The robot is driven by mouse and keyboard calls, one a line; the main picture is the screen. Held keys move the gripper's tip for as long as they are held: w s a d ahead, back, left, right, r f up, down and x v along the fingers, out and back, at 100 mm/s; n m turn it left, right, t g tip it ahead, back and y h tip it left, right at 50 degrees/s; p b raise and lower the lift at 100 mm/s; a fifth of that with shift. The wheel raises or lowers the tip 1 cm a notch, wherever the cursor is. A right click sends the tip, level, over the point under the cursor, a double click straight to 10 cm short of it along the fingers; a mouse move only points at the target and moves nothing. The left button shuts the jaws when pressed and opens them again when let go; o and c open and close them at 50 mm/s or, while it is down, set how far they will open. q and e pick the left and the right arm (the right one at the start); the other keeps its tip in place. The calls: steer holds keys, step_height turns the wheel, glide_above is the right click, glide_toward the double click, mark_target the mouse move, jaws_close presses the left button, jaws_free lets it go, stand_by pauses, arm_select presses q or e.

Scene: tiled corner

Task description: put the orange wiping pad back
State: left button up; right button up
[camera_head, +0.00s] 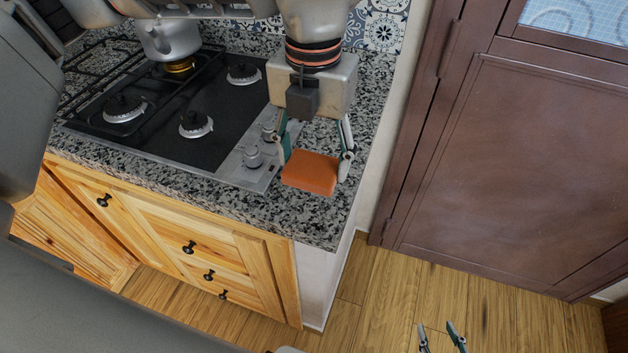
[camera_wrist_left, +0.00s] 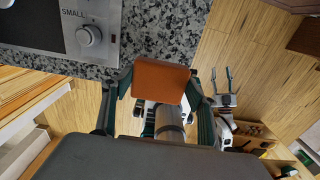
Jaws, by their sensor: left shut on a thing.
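The orange wiping pad (camera_head: 310,173) is a flat rectangular block at the right end of the granite counter, near its front edge. My left gripper (camera_head: 316,158) reaches down from above and is shut on the pad, one finger on each side. In the left wrist view the pad (camera_wrist_left: 160,81) sits between the fingers, with granite behind it. I cannot tell whether it touches the counter or is held just above it. My right gripper (camera_head: 437,333) is low at the bottom edge of the head view, over the wooden floor, open and empty; it also shows in the left wrist view (camera_wrist_left: 222,76).
A black gas hob (camera_head: 160,125) with a knob panel is left of the pad. A metal kettle (camera_head: 170,42) stands on its back burner. Bare granite counter (camera_head: 316,222) surrounds the pad. Wooden drawers (camera_head: 190,225) are below, and a brown door (camera_head: 550,170) stands right.

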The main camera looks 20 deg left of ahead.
mark_target(314, 163)
arm_select(q)
steer(key=shift+f, duration=3.05)
steer(key=shift+f, duration=0.1)
steer(key=o, duration=1.1)
steer(key=shift+f, duration=0.1)
steer(key=shift+c, duration=0.2)
step_height(314, 163, up, 12)
steer(key=shift+r, duration=0.25)
